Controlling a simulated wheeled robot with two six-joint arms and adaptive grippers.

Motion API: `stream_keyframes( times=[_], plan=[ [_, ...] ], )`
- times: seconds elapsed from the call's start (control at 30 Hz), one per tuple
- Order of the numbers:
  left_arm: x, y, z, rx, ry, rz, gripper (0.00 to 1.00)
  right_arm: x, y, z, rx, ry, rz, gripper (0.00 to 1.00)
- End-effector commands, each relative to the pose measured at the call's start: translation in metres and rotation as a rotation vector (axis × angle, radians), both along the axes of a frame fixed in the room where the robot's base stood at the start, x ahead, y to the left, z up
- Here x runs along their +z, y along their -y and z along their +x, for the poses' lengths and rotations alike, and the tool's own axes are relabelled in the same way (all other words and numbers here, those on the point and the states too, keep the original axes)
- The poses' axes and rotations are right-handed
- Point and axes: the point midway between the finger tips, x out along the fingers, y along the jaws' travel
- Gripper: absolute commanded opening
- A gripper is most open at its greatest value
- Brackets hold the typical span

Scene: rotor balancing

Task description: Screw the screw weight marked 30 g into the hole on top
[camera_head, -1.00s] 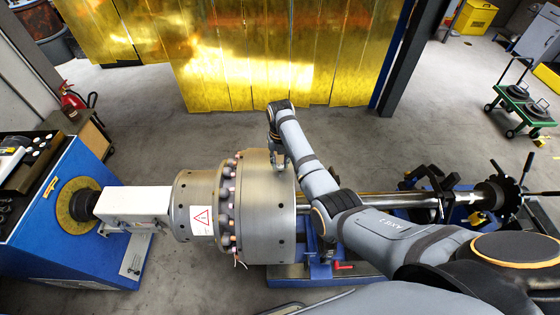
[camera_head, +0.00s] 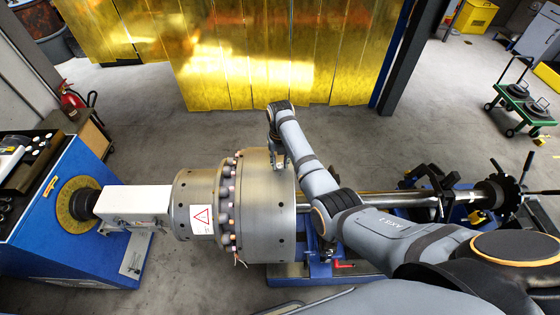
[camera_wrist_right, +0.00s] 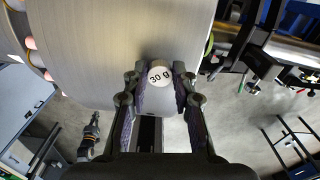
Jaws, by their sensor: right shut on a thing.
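The rotor's wide steel drum (camera_head: 265,205) lies across the middle of the head view, and its curved surface also fills the top of the right wrist view (camera_wrist_right: 120,45). The screw weight (camera_wrist_right: 159,75), with a white top marked 30 g, is between the fingertips of my right gripper (camera_wrist_right: 160,90), right against the drum's surface. In the head view my right gripper (camera_head: 278,160) is over the drum's upper right part. The hole is hidden under the weight or gripper, and I cannot tell how deep the weight sits. My left gripper does not show.
A blue drive stand (camera_head: 95,215) with a dial joins the rotor at left. A steel shaft (camera_head: 370,200) runs right to a bearing. Loose weights lie on the stand's black tray (camera_head: 30,160). A yellow curtain (camera_head: 250,60) hangs behind, with free floor before it.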

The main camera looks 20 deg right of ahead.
Motion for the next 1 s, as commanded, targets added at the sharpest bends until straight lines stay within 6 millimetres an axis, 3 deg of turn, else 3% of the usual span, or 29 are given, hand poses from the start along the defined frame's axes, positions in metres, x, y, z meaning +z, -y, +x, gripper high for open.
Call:
stream_keyframes(
  times=[0.33, 1.0],
  plan=[
    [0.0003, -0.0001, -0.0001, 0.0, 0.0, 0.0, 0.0, -0.0027, 0.0002, -0.0006, -0.076, -0.002, -0.002, 0.0],
    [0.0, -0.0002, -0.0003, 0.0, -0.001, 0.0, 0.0, -0.0054, 0.0018, -0.0049, -1.49, -0.016, -0.043, 0.0]
  ],
)
